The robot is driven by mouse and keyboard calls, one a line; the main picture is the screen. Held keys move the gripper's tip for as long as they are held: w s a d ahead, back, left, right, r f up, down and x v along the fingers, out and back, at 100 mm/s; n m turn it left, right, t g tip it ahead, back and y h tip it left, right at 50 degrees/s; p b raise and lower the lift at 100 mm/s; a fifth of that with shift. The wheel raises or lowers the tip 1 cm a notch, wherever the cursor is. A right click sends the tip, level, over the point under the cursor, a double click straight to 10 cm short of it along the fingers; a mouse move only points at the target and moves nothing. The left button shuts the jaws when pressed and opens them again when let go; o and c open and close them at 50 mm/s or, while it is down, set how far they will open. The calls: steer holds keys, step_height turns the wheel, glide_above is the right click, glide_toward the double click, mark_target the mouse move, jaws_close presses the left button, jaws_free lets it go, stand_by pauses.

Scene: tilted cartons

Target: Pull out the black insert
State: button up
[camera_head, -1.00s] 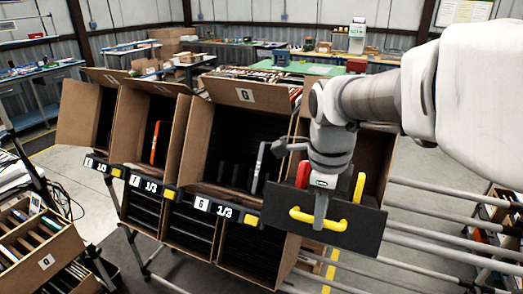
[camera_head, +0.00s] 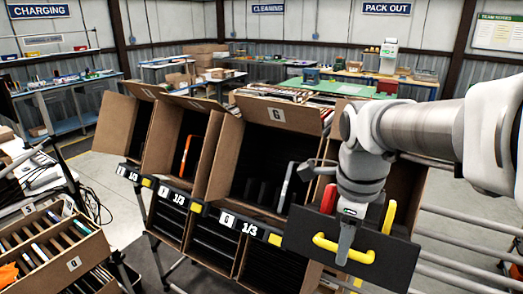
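A black panel with a yellow handle (camera_head: 324,242), which looks like the black insert (camera_head: 390,262), is at the front of the rightmost tilted carton (camera_head: 405,185). My gripper (camera_head: 345,243) reaches down from the right, with its grey finger end over the middle of the yellow handle. A red piece (camera_head: 329,199) and a yellow piece (camera_head: 389,217) stand up behind the panel's top edge on either side of my gripper. My wrist hides much of the carton's opening. Whether the fingers are closed around the handle does not show clearly.
Several tilted brown cartons (camera_head: 228,150) stand in a row to the left, with black labels (camera_head: 240,224) along the front rail. A filled box (camera_head: 75,262) is at lower left. Grey roller rails (camera_head: 470,240) run along the right. Work tables (camera_head: 350,86) stand behind.

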steer(key=shift+r, duration=0.1)
step_height(320, 180, up, 17)
steer(key=s, duration=0.1)
steer(key=shift+s+a, duration=0.15)
steer(key=shift+a, duration=0.25)
stand_by(0.3)
steer(key=s+a+f+n+t+b, duration=0.1)
steer(key=s+f+n+t, duration=0.1)
steer(key=f+n, duration=0.7)
steer(key=s+a+f+n+t, duration=0.1)
steer(key=s+f+n, duration=0.3)
steer(key=f+n, duration=0.5)
steer(key=n+t, duration=0.1)
steer(key=n, duration=0.5)
steer(key=shift+s+a+n+t+y+b, duration=0.3)
steer(key=shift+s+a+t+b, duration=0.05)
steer(key=shift+t+b, duration=0.05)
